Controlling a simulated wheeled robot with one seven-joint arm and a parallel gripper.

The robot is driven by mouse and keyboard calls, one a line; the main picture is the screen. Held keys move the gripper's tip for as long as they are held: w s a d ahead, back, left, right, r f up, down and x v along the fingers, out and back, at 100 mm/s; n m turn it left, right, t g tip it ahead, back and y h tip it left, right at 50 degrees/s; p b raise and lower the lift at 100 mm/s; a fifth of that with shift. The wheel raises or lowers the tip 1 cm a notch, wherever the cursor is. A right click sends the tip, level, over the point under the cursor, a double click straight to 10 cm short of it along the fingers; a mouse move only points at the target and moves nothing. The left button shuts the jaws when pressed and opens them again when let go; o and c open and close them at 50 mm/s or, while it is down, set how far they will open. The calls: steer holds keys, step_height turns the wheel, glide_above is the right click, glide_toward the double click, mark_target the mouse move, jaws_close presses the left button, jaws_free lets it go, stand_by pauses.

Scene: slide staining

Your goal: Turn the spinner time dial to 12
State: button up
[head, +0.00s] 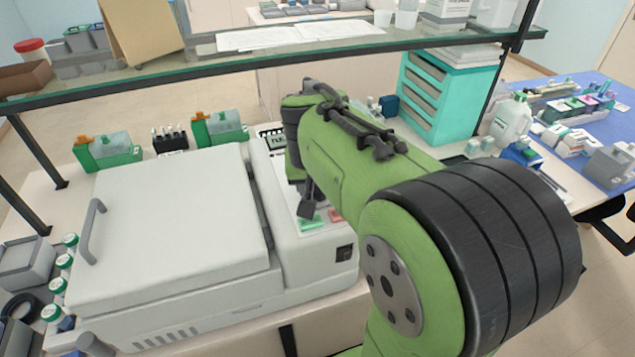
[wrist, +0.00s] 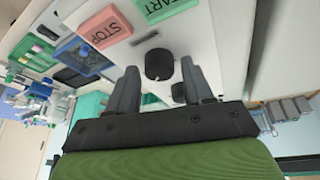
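The spinner is a white machine with a closed lid (head: 175,225) and a control strip on its right side in the head view. In the wrist view, a round black dial (wrist: 158,65) stands on the white panel. A second black knob (wrist: 178,92) is partly hidden by one finger. I cannot read any label or setting that tells which is the time dial. My gripper (wrist: 160,66) is open, its fingers apart with the first dial showing between the tips and gaps on both sides. In the head view my arm hides both dials.
A red STOP button (wrist: 105,34) and a green START button (wrist: 160,8) sit beside the dial. A small display (head: 272,138) is at the panel's far end. Green-based bottle holders (head: 108,152) stand behind the spinner. A teal drawer unit (head: 450,95) stands right. A glass shelf hangs above.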

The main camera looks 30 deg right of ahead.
steer(key=shift+o, duration=0.4)
steer(key=shift+r, duration=0.1)
steer(key=p+v, duration=0.5)
steer(key=v, duration=1)
steer(key=shift+a+r, duration=0.15)
steer(key=shift+r, duration=0.1)
steer(key=shift+s, duration=0.1)
steer(key=s+a+f+n+t+y, duration=0.2)
steer(key=s+a+f+n, duration=0.4)
steer(key=s+a+f, duration=0.2)
steer(key=s+f, duration=0.2)
steer(key=s, duration=0.1)
steer(key=shift+a+y, duration=0.15)
steer(key=shift+y, duration=0.25)
steer(key=shift+s, duration=0.1)
